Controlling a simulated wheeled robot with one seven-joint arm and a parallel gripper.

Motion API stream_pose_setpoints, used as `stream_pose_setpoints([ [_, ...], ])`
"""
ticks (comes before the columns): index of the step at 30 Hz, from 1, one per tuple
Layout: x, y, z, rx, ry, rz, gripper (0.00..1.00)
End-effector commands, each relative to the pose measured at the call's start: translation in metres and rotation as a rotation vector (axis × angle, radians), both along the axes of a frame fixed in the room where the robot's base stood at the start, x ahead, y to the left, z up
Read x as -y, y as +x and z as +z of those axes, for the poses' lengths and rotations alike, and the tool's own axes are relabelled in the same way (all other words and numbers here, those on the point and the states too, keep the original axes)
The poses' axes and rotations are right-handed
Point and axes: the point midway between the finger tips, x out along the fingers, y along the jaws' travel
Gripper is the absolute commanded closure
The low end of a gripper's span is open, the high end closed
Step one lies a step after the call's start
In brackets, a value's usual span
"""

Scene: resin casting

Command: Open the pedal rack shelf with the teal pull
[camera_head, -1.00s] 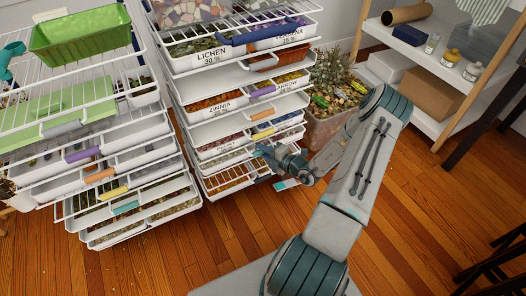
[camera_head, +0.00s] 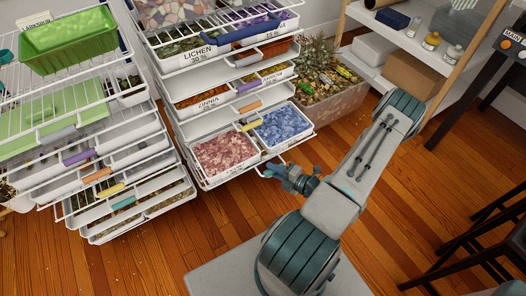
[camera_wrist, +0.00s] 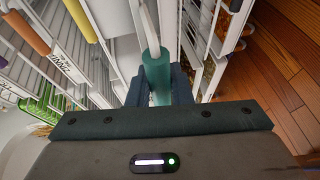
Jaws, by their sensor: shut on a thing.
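The right-hand rack (camera_head: 183,118) holds stacked white trays with coloured pulls. Its low shelf (camera_head: 297,143) stands out well past the shelves above, showing a tray of pink petals (camera_head: 226,155) and a tray of blue petals (camera_head: 283,125). My gripper (camera_head: 264,171) is at this shelf's front, low beside the rack. In the wrist view, my gripper (camera_wrist: 160,85) is shut on the teal pull (camera_wrist: 160,72), which stands upright between the dark fingers. In the head view the pull is hard to make out at the fingers.
A left-hand rack (camera_head: 75,130) with several trays stands close by; it has its own teal pull (camera_head: 124,202). A planter with cacti (camera_head: 325,90) stands behind my arm. A shelf unit (camera_head: 455,50) and dark stool legs (camera_head: 480,240) are at the right. The wooden floor (camera_head: 225,225) before the racks is clear.

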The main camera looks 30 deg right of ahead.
Motion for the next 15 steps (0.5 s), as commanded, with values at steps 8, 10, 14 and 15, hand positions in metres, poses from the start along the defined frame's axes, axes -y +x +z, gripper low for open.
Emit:
stream_pose_setpoints([
  [8, 0.003, -0.066, 0.001, 0.0, 0.002, -0.005, 1.0],
  [10, 0.003, -0.079, 0.001, 0.0, 0.0, -0.003, 1.0],
  [14, 0.004, -0.096, 0.001, 0.001, 0.001, -0.002, 1.0],
  [15, 0.004, -0.1, 0.001, 0.001, 0.002, -0.001, 1.0],
])
